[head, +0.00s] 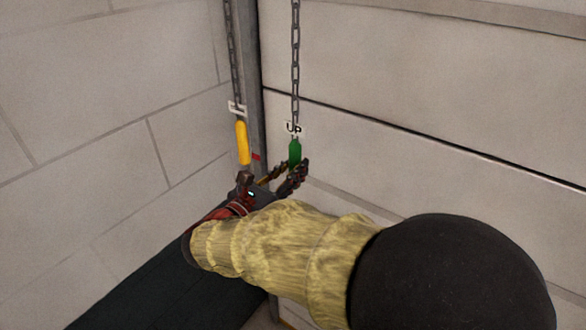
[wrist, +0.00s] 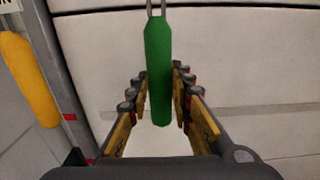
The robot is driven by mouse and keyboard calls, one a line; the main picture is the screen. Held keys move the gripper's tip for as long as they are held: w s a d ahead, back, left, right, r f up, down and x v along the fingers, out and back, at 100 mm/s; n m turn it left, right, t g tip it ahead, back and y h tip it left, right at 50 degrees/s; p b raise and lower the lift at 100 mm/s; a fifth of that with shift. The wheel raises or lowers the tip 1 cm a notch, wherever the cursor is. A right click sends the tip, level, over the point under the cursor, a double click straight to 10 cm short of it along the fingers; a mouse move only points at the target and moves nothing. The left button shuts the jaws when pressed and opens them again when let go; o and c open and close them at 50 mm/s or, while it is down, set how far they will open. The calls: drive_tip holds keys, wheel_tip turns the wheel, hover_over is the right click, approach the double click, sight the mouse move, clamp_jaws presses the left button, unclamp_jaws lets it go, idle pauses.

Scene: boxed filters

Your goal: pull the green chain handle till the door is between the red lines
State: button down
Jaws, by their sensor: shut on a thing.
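The green handle (head: 295,152) hangs upright on a metal chain (head: 295,60) under a white "UP" tag (head: 293,128). In the wrist view the green handle (wrist: 158,70) stands between my gripper's fingers. My gripper (head: 283,172) is shut on the green handle, at its lower part (wrist: 160,98). The pale panelled door (head: 430,70) fills the right of the head view. One red line (head: 256,157) shows on the grey frame post; the wrist view shows two red marks, an upper one (wrist: 69,117) and a lower one (wrist: 90,162). My arm hides the door's lower part.
A yellow handle (head: 242,143) hangs on its own chain left of the green one, beside the grey post (head: 249,60). A block wall (head: 100,120) closes the left side. A dark floor strip (head: 150,290) runs along the wall's foot.

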idle(0.3)
wheel_tip(320, 180, down, 24)
drive_tip(key=b, duration=1.2)
idle(1.5)
wheel_tip(320, 180, up, 24)
drive_tip(key=p, duration=1.7)
drive_tip(key=shift+p, duration=0.35)
wheel_tip(320, 180, down, 24)
drive_tip(key=b, duration=1.3)
drive_tip(key=shift+b, duration=0.3)
drive_tip(key=shift+f, duration=0.1)
